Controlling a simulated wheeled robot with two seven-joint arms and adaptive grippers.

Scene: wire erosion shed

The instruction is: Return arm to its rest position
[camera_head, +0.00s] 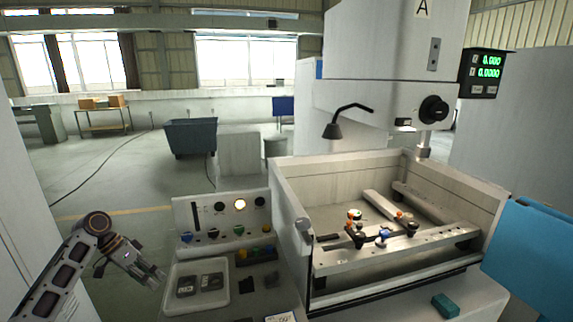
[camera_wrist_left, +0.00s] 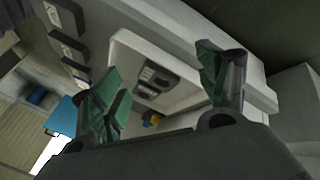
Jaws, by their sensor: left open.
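My left arm (camera_head: 62,272) comes in from the lower left in the head view. Its gripper (camera_head: 152,277) hangs beside the left edge of a white tray (camera_head: 170,297), apart from it. In the left wrist view the two green-padded fingers of my left gripper (camera_wrist_left: 165,95) are spread wide with nothing between them. Beyond the fingers the white tray (camera_wrist_left: 122,42) shows with dark rectangular parts lying in it. My right gripper is in neither view.
A control panel (camera_head: 225,220) with knobs stands behind the tray. To the right is the machine's open tank (camera_head: 290,190) with clamps on a rail. A teal block (camera_head: 445,306) lies at the front right. Open floor (camera_head: 118,235) is left of the panel.

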